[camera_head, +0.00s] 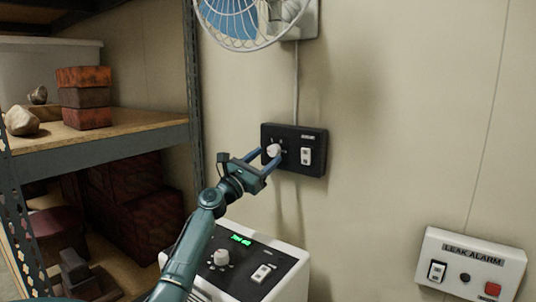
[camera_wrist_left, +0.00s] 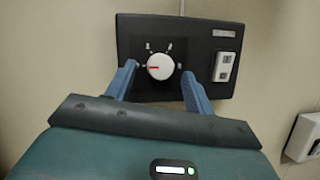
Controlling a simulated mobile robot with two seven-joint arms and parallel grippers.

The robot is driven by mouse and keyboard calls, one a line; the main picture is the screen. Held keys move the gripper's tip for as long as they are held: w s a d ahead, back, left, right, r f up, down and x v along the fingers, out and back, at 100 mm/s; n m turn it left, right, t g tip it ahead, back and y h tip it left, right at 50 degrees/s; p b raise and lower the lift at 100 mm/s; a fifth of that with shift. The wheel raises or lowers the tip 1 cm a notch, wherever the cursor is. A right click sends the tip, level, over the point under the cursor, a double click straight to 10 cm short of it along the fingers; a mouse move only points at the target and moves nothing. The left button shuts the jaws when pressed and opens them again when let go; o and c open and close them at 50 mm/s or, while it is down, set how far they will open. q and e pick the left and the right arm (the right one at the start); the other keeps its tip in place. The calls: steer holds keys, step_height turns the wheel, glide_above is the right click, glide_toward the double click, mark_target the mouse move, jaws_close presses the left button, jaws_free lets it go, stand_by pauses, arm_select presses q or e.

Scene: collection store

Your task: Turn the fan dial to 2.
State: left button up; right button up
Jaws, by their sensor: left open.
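The fan dial (camera_head: 273,150) is a round white knob on a black wall panel (camera_head: 317,138) below the fan. In the left wrist view the dial (camera_wrist_left: 160,66) has a red pointer line that points left. My left gripper (camera_head: 266,158) is open, with one blue finger on each side of the dial. In the left wrist view the fingers (camera_wrist_left: 160,78) appear apart from the dial, with a gap on both sides. My right gripper is not in view.
A white rocker switch (camera_head: 306,156) sits right of the dial on the same panel. The blue fan (camera_head: 238,20) hangs above. A white unit (camera_head: 290,281) with its own knob stands below. A leak alarm box (camera_head: 472,262) is at lower right, and shelving (camera_head: 110,140) stands left.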

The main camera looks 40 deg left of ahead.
arm_select(q)
steer(key=shift+x, duration=0.9)
steer(key=shift+c, duration=1.4)
steer(key=c, duration=0.7)
steer(key=shift+f, duration=0.1)
